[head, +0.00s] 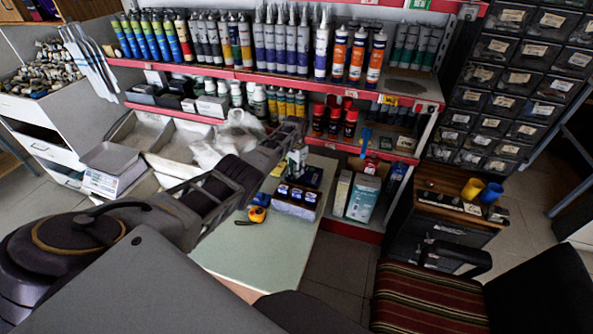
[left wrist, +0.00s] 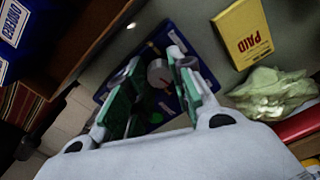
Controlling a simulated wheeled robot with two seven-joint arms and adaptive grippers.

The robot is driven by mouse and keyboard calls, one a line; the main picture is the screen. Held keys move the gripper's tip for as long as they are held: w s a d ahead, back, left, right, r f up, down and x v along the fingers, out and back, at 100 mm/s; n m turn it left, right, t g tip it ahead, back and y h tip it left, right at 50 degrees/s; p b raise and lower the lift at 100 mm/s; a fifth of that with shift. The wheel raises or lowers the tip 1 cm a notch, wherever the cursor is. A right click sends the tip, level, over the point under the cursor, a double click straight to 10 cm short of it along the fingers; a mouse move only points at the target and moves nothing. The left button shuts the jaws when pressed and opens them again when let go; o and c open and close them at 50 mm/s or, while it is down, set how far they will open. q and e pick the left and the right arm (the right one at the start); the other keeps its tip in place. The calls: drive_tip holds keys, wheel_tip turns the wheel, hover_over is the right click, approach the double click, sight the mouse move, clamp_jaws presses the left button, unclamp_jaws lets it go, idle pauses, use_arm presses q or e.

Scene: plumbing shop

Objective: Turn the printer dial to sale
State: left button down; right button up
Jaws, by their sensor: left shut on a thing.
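In the left wrist view a round grey dial (left wrist: 159,74) with a red mark sits on a dark blue panel, which I take as the printer (left wrist: 103,92). My left gripper (left wrist: 156,62) has its green-padded fingers on either side of the dial and is shut on it. The fingers hide part of the panel, and I cannot read any dial label. In the head view my left gripper (head: 297,157) reaches down over the back of the pale table, at a dark blue object, likely the printer (head: 311,177). My right gripper is not in view.
A yellow PAID pad (left wrist: 243,33) and a crumpled pale green bag (left wrist: 275,92) lie near the printer. Red-edged shelves (head: 285,77) stand behind.

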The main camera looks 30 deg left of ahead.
use_arm(q)
drive_tip(key=m, duration=0.4)
drive_tip(key=shift+m, duration=0.4)
drive_tip(key=shift+m+b, duration=0.3)
drive_tip(key=shift+m, duration=1.5)
drive_tip(key=c, duration=1.2)
unclamp_jaws()
drive_tip(key=shift+r, duration=6)
